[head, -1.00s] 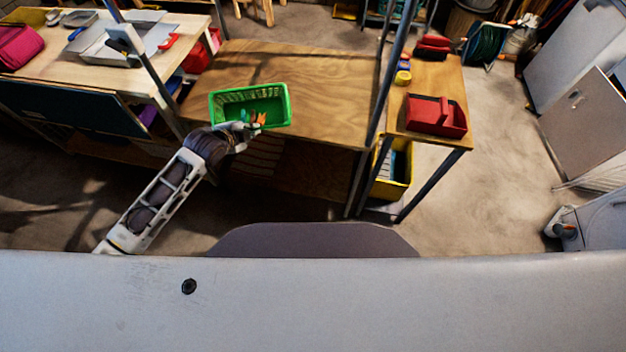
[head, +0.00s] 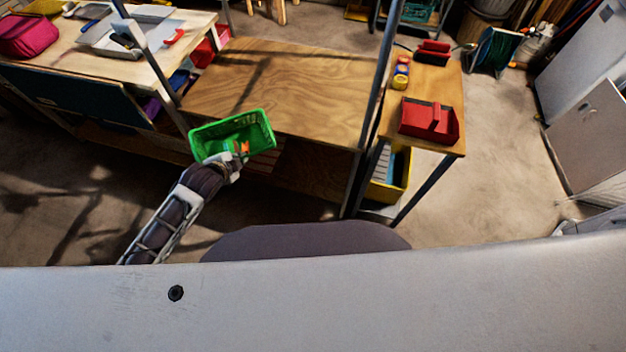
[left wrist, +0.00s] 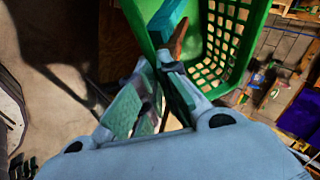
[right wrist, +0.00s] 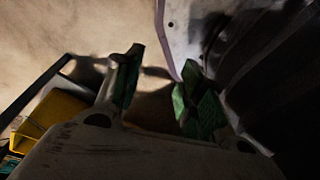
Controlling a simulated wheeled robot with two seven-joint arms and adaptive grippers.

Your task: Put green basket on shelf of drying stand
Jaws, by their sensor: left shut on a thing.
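The green basket (head: 203,147) has slotted walls and holds small orange and teal items. My left gripper (head: 236,162) is shut on its near rim in the head view. The basket is tilted and overlaps the front left edge of the wooden shelf (head: 310,90) between grey posts, apparently the drying stand. I cannot tell its height above the shelf. In the left wrist view, the basket (left wrist: 252,25) rises beyond the fingers (left wrist: 162,70). My right gripper (right wrist: 160,88) shows only in the right wrist view, open and empty above the floor.
A side table (head: 395,125) at right carries red bins (head: 430,120) and small jars. A yellow bin (head: 396,178) stands beneath it. A workbench (head: 110,55) with tools is at left. Grey posts (head: 372,100) flank the shelf, whose top is bare.

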